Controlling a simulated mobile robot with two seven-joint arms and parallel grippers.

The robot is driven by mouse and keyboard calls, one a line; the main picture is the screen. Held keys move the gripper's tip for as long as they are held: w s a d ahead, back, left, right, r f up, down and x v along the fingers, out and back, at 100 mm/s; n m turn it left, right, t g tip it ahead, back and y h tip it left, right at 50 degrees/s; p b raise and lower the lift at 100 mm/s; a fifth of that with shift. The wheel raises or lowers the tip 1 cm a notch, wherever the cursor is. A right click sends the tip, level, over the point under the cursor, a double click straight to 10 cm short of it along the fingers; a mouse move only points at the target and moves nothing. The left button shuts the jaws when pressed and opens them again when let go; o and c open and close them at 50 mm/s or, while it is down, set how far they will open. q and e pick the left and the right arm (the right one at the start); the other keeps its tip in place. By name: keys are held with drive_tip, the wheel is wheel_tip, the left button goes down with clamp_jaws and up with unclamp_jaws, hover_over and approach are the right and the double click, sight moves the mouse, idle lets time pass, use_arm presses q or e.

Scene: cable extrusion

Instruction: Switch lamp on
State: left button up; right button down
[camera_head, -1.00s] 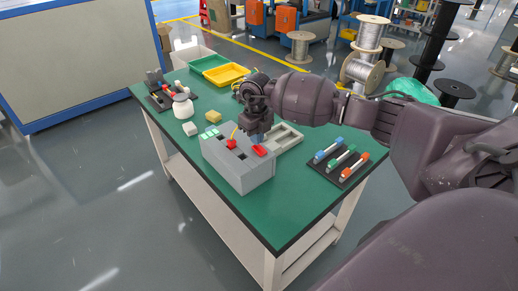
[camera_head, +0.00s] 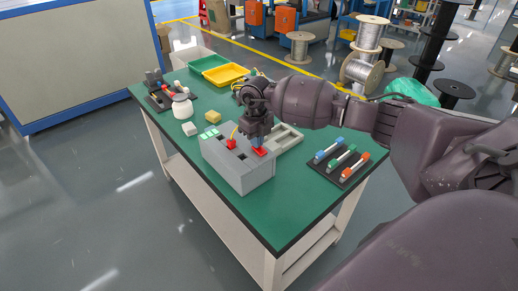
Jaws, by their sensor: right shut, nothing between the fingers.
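A grey box (camera_head: 237,172) stands on the green table. Its top carries red parts (camera_head: 231,144), dark slots and small pale green parts (camera_head: 210,133). A second red part (camera_head: 261,152) sits near the box's right end. My right gripper (camera_head: 256,147) points down at that red part, its fingertips at or just above it; I cannot tell whether they touch. The right gripper is shut and empty. No lamp can be made out for certain. My left gripper is not in view.
The green table (camera_head: 290,205) also holds a grey tray (camera_head: 290,136) behind the box, a black rack (camera_head: 338,165) with coloured-handled tools, yellow (camera_head: 226,74) and green (camera_head: 208,63) bins, a white bottle (camera_head: 182,106) and small blocks. The table's front right is clear.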

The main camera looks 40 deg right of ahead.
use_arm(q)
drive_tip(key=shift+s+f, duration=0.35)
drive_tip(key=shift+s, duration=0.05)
use_arm(e)
drive_tip(key=shift+f, duration=0.4)
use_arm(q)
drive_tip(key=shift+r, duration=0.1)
use_arm(e)
drive_tip(key=shift+r, duration=0.1)
drive_tip(key=shift+r+p, duration=0.85)
drive_tip(key=shift+r, duration=1.05)
drive_tip(key=shift+r+p, duration=0.8)
drive_tip(key=shift+r, duration=0.8)
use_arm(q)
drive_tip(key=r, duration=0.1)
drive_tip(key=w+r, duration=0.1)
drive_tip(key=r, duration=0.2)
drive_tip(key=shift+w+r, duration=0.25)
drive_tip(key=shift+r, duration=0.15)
use_arm(e)
drive_tip(key=shift+f, duration=0.1)
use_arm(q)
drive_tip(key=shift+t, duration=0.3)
